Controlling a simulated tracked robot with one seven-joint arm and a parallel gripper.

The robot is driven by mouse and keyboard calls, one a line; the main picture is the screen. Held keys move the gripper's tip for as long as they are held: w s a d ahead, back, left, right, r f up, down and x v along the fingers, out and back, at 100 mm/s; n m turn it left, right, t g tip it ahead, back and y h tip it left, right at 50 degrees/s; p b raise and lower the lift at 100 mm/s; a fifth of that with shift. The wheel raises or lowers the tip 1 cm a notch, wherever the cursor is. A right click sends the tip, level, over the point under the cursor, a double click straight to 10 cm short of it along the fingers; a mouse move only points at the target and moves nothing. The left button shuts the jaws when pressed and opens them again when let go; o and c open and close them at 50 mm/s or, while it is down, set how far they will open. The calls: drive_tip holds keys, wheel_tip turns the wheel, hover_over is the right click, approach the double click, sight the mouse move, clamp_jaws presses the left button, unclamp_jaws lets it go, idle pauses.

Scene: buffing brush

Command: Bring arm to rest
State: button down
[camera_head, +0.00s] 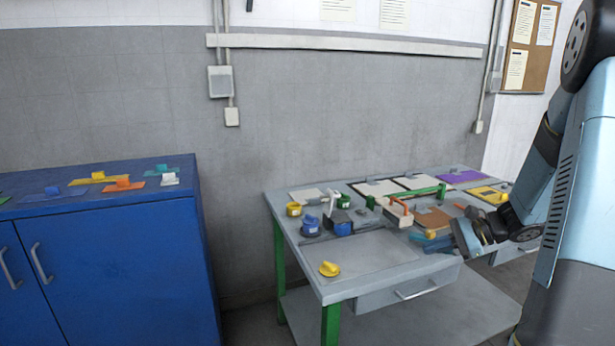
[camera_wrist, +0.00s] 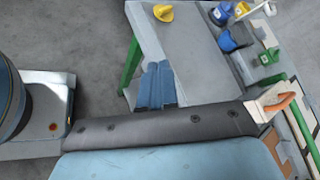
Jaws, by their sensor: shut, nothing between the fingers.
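My gripper (camera_head: 428,242) is at the front of the grey workbench (camera_head: 375,262), near its front edge. Its two blue fingers (camera_wrist: 155,86) lie side by side in the wrist view, shut with nothing between them. My arm comes in from the right in the head view and hides part of the bench's right side. A small yellow knobbed piece (camera_head: 329,269) lies alone on the bench's front left corner, apart from my gripper. It also shows in the wrist view (camera_wrist: 162,12). A block with an orange handle (camera_head: 398,214) stands behind my gripper.
Blue pots (camera_head: 310,226), yellow and green pots, and several sheets and panels fill the bench's back. A blue cabinet (camera_head: 110,270) with coloured trowel-like tools on top stands at the left. Bare floor lies between cabinet and bench.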

drive_tip(key=s+a+r+n+g+h, duration=0.2)
drive_tip(key=s+a+r+n+h, duration=0.3)
drive_tip(key=s+a+r+n, duration=0.45)
drive_tip(key=s+r+n+t+h, duration=0.4)
drive_tip(key=s+r, duration=0.4)
drive_tip(key=s, duration=0.5)
drive_tip(key=shift+s+d+r+n+h, duration=0.2)
drive_tip(key=shift+s+d+n+h, duration=0.3)
drive_tip(key=shift+h, duration=0.6)
drive_tip(key=shift+w+a, duration=0.1)
